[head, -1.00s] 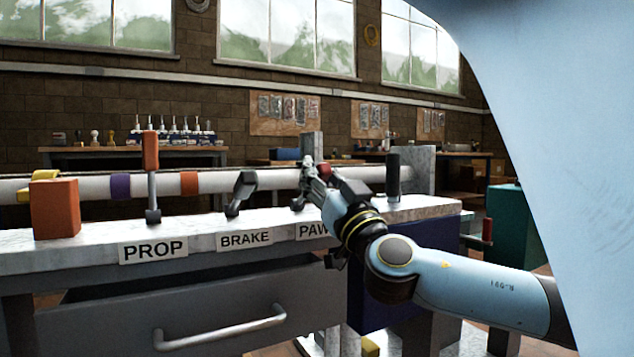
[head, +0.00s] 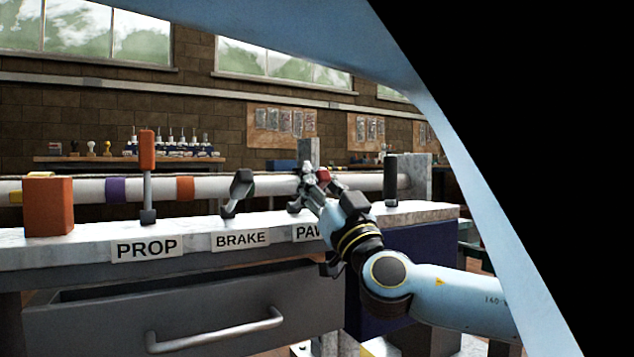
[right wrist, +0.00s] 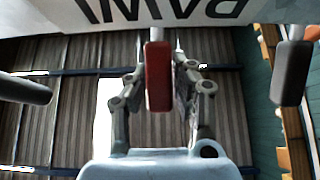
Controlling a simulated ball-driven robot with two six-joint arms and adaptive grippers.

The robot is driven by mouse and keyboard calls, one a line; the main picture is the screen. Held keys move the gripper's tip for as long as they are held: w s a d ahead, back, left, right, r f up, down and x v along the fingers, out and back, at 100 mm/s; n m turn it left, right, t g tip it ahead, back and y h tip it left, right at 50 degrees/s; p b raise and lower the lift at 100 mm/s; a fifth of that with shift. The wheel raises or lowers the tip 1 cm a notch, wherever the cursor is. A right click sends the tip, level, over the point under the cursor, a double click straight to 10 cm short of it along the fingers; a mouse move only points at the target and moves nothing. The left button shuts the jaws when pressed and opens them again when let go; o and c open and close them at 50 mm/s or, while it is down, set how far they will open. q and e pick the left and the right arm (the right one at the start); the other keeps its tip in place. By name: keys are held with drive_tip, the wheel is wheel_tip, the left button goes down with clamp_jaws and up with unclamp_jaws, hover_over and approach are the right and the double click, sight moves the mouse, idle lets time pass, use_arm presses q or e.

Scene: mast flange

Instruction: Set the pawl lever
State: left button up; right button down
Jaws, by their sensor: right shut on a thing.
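The pawl lever has a red handle, seen in the right wrist view (right wrist: 158,75), where it stands between my gripper's fingers. In the head view a bit of the red handle (head: 325,177) shows behind my right gripper (head: 311,180). The right gripper, also in the right wrist view (right wrist: 162,68), is shut on this handle. The lever's dark foot (head: 294,207) is on the bench top above the PAWL label (head: 306,234), which my arm partly covers. My left gripper is not in view.
The brake lever (head: 238,192) leans just left of the pawl lever, and the orange prop lever (head: 148,175) stands upright further left. A black upright lever (head: 390,180) is to the right. An orange block (head: 48,204) sits at the bench's left; a white pipe (head: 262,187) runs behind.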

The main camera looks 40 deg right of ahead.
drive_tip(key=shift+f, duration=0.15)
drive_tip(key=c, duration=1.1)
unclamp_jaws()
drive_tip(key=shift+s, duration=0.1)
drive_tip(key=v, duration=1.2)
